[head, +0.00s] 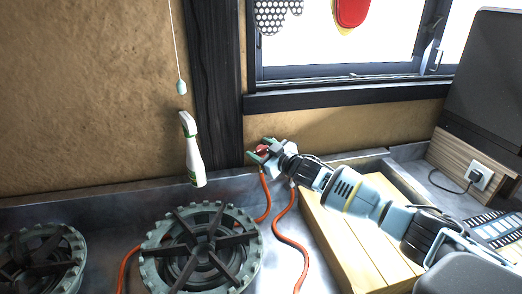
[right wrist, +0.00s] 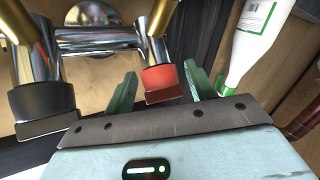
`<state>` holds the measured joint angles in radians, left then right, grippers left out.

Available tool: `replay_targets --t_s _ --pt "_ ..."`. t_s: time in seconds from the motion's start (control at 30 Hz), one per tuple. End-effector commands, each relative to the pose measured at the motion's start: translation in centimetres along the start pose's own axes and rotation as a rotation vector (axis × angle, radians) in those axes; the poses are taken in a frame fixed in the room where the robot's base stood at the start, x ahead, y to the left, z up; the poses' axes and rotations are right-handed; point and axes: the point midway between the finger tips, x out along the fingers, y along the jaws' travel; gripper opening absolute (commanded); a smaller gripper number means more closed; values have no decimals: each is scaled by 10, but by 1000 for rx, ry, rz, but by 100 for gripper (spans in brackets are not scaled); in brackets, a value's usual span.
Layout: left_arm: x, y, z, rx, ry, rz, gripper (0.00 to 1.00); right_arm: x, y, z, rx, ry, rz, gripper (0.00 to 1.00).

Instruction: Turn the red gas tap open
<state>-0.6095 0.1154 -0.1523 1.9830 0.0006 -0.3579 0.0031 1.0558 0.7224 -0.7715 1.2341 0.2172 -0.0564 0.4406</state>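The red gas tap (right wrist: 161,82) is a red block-like handle on a chrome and brass fitting (right wrist: 100,40); in the head view it is a small red spot (head: 263,149) by the wall. My right gripper (head: 258,156) is at the tap. In the right wrist view its two green fingers (right wrist: 160,88) stand on either side of the red handle, apart, with narrow gaps seeming to show beside it. Whether either finger touches it is hard to tell. A second tap with a black handle (right wrist: 42,105) is outside the fingers to the left. My left gripper is not in view.
A white spray bottle (head: 194,158) stands left of the tap, close to the right finger in the wrist view (right wrist: 258,40). Orange hoses (head: 283,225) run below. Gas burners (head: 200,245) are at front left. A wooden board (head: 340,235) lies under my right arm.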

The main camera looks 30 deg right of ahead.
Motion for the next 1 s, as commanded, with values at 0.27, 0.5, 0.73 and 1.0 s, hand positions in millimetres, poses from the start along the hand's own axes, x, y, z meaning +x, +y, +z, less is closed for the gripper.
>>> replay_targets --t_s 0.27,0.5,0.73,1.0 --pt "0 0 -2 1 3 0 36 -5 -1 1 1 -1 -1 55" --pt "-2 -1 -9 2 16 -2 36 -34 0 1 0 -1 -1 55" --pt "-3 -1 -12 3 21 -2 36 -62 0 1 0 -1 -1 55" --pt "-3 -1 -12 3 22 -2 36 -78 0 0 -1 -1 0 55"
